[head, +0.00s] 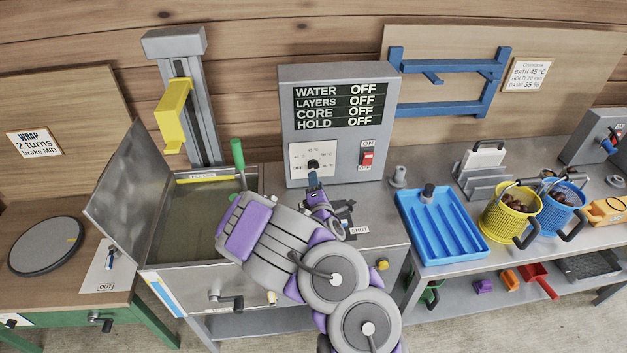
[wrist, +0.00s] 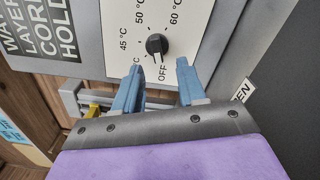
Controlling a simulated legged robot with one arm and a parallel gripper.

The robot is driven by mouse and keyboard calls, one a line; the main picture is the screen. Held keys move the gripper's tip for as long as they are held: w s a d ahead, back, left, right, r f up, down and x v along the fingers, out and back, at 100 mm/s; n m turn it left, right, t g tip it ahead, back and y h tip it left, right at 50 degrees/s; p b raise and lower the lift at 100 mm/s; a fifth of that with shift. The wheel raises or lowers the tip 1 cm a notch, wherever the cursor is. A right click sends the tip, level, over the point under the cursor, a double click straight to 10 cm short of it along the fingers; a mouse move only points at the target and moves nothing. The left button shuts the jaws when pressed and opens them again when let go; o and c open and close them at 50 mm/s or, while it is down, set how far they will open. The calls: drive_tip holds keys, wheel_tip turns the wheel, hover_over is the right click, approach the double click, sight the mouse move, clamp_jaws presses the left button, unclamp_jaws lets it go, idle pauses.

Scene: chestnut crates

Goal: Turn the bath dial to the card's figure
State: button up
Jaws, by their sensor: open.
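The bath dial (head: 313,164) is a small black knob on a white plate on the grey control box. In the wrist view the dial (wrist: 155,44) has its white mark toward OFF, with 45, 50 and 60 °C marked around it. The card (head: 528,76) on the back wall reads BATH 45 °C. My gripper (head: 314,181) is just below the dial in the head view. In the wrist view its blue fingers (wrist: 158,75) are open and empty, with the dial beyond the gap between their tips, apart from them.
The display (head: 340,105) reads OFF for water, layers, core and hold. A red switch (head: 366,158) sits right of the dial. The open water bath (head: 205,215) with a green-handled tool (head: 238,155) is at left. A blue tray (head: 442,225) stands at right.

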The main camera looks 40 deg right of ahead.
sight(313, 169)
drive_tip(key=shift+b+x, duration=0.35)
drive_tip(key=shift+x, duration=2.25)
drive_tip(key=shift+r, duration=0.1)
drive_tip(key=shift+a, duration=0.1)
clamp_jaws()
